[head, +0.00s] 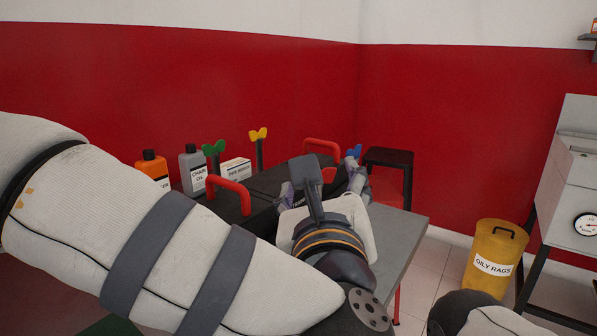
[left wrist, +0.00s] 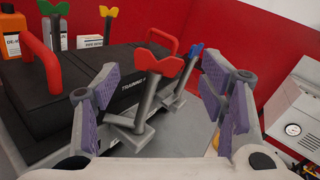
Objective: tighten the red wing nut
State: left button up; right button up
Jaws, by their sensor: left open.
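The red wing nut (left wrist: 166,68) is in the left wrist view, on top of a grey stem (left wrist: 147,102) that rises from a grey foot beside the black trainer box (left wrist: 85,92). My left gripper (head: 320,187) is open. In the left wrist view its purple-padded fingers stand on either side of the red wing nut, with a gap to it on both sides. My right gripper is not in view.
A blue wing nut (left wrist: 192,66) stands close behind the red one. Green (head: 213,147) and yellow (head: 258,134) wing nuts stand farther left. Red handles (head: 229,193) top the box. Bottles (head: 193,168) and a white carton (head: 236,170) stand behind. The grey table (head: 408,238) is clear at right.

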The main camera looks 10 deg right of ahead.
pick_arm(q)
jog(key=w, duration=0.2)
jog(key=w+d, duration=0.1)
jog(key=w, duration=0.1)
jog(key=shift+w, duration=0.25)
jog(key=shift+a, duration=0.1)
jog(key=c, duration=1.2)
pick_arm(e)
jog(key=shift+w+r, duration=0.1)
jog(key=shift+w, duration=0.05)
